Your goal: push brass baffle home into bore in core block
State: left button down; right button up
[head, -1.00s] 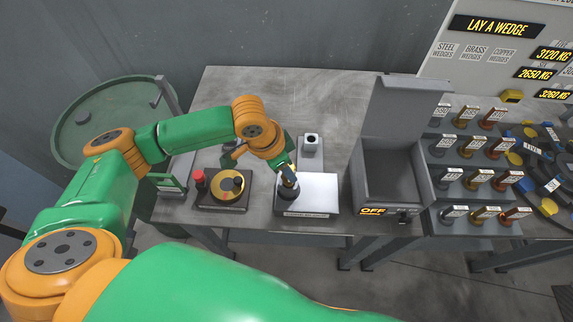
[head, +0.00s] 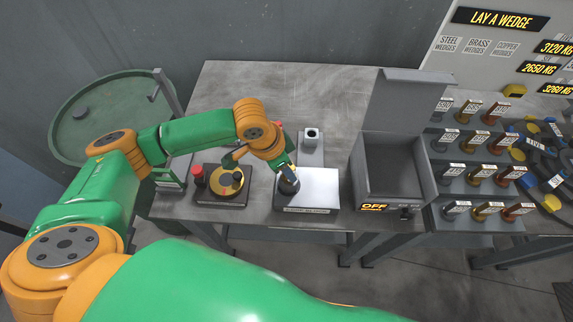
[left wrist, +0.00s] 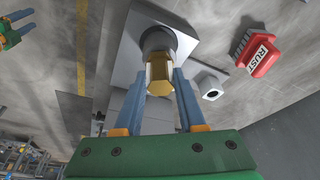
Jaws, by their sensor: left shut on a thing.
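The core block (head: 318,184) is a pale, flat-topped block near the front of the table. It also shows in the left wrist view (left wrist: 122,53). A dark round collar stands at its left part. My left gripper (head: 288,179) points down at this collar. In the left wrist view its two fingers (left wrist: 166,76) are shut on the gold, faceted brass baffle (left wrist: 158,74). The baffle lines up with the dark collar; how deep it sits in the bore is hidden. My right gripper (left wrist: 24,23) shows small at the upper left corner there, fingers apart.
Clear table lies at the back.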

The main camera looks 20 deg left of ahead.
pick_arm(q)
jog(key=shift+f, duration=0.1)
jog(key=shift+c, duration=2.1)
grip_release()
jog(key=v, duration=0.7)
jog(key=shift+s, duration=0.15)
